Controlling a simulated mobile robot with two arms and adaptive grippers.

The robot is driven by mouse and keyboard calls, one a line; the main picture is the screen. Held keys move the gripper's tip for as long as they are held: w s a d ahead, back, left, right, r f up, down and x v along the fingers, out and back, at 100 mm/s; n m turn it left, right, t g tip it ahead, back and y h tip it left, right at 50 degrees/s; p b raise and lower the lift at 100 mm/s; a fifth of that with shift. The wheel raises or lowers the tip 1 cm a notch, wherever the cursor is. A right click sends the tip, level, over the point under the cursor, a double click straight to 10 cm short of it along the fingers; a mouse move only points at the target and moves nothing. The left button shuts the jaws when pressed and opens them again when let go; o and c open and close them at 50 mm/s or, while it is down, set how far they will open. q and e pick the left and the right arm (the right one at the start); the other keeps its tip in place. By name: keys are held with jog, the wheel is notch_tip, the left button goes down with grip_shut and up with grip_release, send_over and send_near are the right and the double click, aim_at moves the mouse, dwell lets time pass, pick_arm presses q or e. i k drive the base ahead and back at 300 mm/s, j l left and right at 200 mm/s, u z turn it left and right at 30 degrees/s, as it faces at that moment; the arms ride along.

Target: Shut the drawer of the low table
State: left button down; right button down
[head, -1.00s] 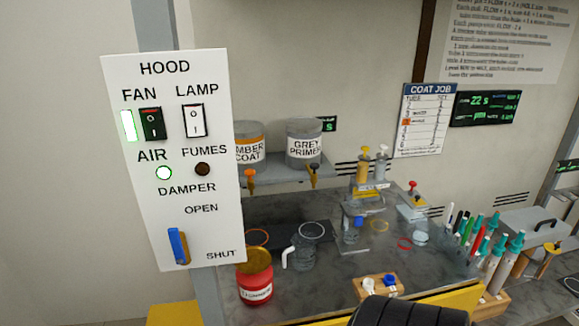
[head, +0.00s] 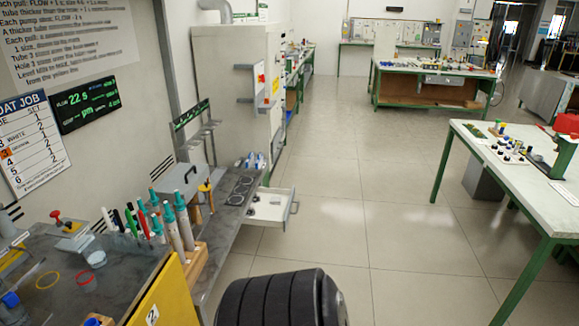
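In the head view an open white drawer (head: 283,215) sticks out to the right from a low grey table (head: 228,222) left of the middle. A handle shows on its front, and a few small dark things lie inside. The drawer stands well ahead of me, past the near bench. Neither of my grippers is in the picture, so I cannot see whether they are open or shut.
A dark ribbed part of mine fills the bottom middle. The near bench (head: 97,250) with tools and a yellow front is at left. A green-legged white table (head: 545,205) stands at right. Tiled floor (head: 350,215) between them is clear.

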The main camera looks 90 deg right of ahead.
aim_at(267, 215)
jog(key=l+z, duration=0.15)
jog(key=z, duration=0.25)
jog(key=l+z, duration=0.15)
jog(key=z, duration=0.25)
jog(key=l+z, duration=0.15)
jog(key=z, duration=0.3)
jog(key=i+l+z, duration=0.1)
jog(key=z, duration=0.3)
jog(key=l+z, duration=0.15)
jog(key=z, duration=0.25)
